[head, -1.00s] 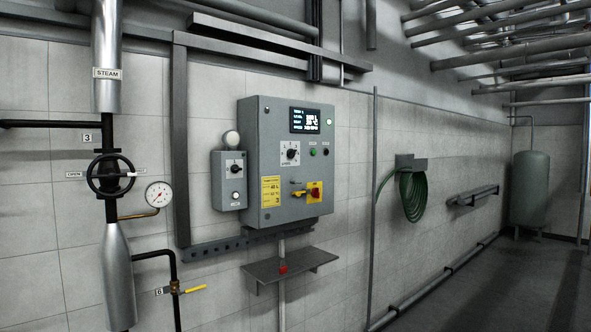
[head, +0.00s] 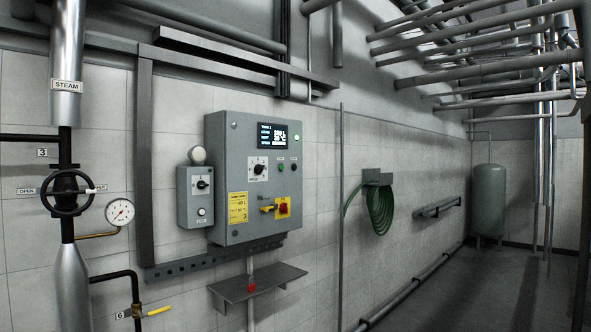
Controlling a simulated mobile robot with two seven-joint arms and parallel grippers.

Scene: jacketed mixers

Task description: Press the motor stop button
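A grey control cabinet (head: 222,165) is fixed to the tiled wall, left of the middle of the head view. It carries a lit display (head: 279,135), a selector knob (head: 259,168), a green button (head: 281,168) and a dark button (head: 293,167). The small labels above these two buttons are too small to read. A red knob on a yellow plate (head: 283,207) sits lower on the cabinet, with a yellow-and-red part beside it. Neither of my grippers shows.
A small grey box (head: 187,215) with a knob is left of the cabinet. A shelf (head: 265,281) juts out below it. Further left are a steam pipe with a black handwheel (head: 68,193) and a gauge (head: 120,211). A green hose (head: 381,210) hangs to the right. The floor at right looks clear.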

